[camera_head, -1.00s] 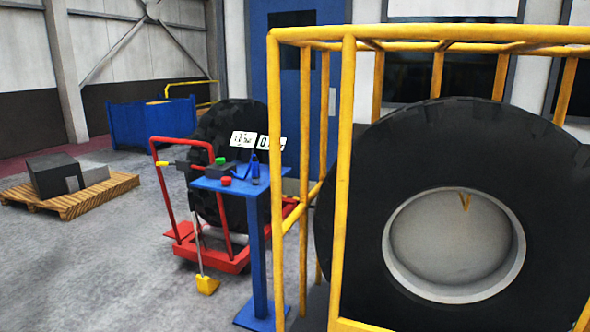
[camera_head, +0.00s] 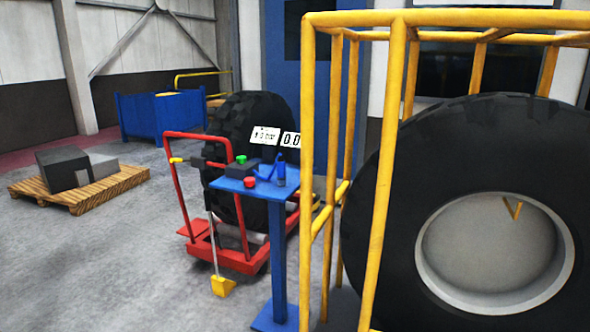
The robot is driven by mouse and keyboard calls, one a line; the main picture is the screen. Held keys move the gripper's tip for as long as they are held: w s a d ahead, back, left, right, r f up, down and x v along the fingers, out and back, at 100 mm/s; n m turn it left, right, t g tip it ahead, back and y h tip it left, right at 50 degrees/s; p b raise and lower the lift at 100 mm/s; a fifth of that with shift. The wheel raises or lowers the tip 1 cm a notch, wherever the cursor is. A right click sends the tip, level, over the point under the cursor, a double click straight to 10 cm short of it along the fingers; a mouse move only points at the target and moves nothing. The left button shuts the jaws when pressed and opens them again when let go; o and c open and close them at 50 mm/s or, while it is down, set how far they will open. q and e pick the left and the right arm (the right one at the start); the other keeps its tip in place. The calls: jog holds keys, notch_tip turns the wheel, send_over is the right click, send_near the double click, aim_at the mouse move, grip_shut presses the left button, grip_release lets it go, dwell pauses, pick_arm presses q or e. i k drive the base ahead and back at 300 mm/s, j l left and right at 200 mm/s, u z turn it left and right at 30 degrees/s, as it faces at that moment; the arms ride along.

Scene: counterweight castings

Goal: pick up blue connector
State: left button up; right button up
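A small blue upright object (camera_head: 280,172), which looks like the blue connector, stands at the right end of the blue pedestal's top (camera_head: 243,187). A dark cable-like line seems to rise from it, but it is too small to be sure. Next to it on the pedestal are a dark box (camera_head: 241,170) with a green button (camera_head: 241,159) and a red button (camera_head: 250,182). Neither of my grippers shows in the head view.
A yellow cage (camera_head: 388,180) around a large tyre (camera_head: 385,215) fills the right side, close to the pedestal. A red cart (camera_head: 232,258) with another tyre (camera_head: 240,115) stands behind the pedestal. A pallet (camera_head: 105,188) with grey blocks lies left. Floor at front left is clear.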

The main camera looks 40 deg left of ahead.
aim_at(281, 176)
jog(key=j+z, duration=0.5)
jog(key=j, duration=1.8)
jog(key=j+z, duration=0.1)
jog(key=j, duration=0.7)
jog(key=k, duration=0.05)
